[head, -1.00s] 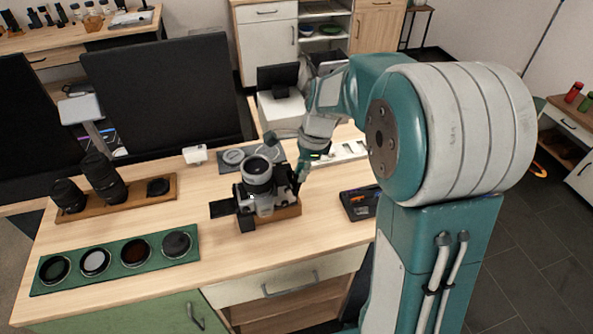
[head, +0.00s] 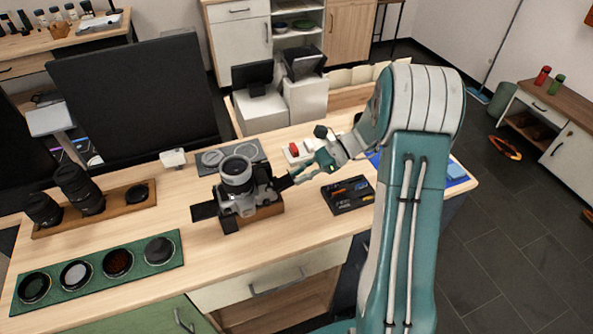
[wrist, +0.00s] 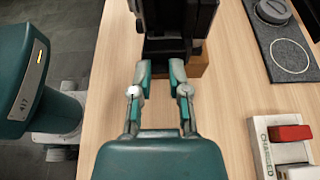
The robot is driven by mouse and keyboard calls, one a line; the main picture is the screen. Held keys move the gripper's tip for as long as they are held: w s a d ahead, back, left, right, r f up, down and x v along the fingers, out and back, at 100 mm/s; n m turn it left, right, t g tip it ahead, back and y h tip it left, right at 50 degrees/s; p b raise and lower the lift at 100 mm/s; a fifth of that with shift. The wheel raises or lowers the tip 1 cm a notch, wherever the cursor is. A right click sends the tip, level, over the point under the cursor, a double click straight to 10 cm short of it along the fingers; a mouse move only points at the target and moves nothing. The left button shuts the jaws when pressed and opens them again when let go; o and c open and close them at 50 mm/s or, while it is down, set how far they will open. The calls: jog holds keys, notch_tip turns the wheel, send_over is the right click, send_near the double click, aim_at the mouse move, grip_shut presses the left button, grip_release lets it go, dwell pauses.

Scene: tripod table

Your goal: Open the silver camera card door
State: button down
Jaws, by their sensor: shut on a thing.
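The silver camera (head: 240,203) stands on a small wooden block (head: 266,212) near the middle of the table, with its lens (head: 237,172) pointing up. A dark flap, which looks like the card door (head: 283,183), sticks out from its right side. My gripper (head: 297,178) reaches in from the right with its fingertips at this flap. In the wrist view the two fingers of my gripper (wrist: 162,68) stand apart on either side of a dark part at the camera's (wrist: 176,18) near side. The contact itself is too dark to make out.
A tray of small tools (head: 348,194) lies right of the camera, close below my arm. A charger with a red battery (wrist: 290,133) is behind it. A lens rack (head: 105,212) and a green filter mat (head: 100,270) lie left.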

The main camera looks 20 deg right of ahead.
jog(key=shift+d+f+y, duration=0.25)
jog(key=shift+f+y, duration=0.8)
jog(key=shift+y, duration=0.65)
jog(key=shift+w, duration=0.1)
jog(key=c, duration=0.6)
grip_release()
jog(key=shift+d, duration=0.15)
jog(key=d, duration=1.2)
jog(key=shift+r, duration=0.35)
jog(key=shift+a, duration=0.1)
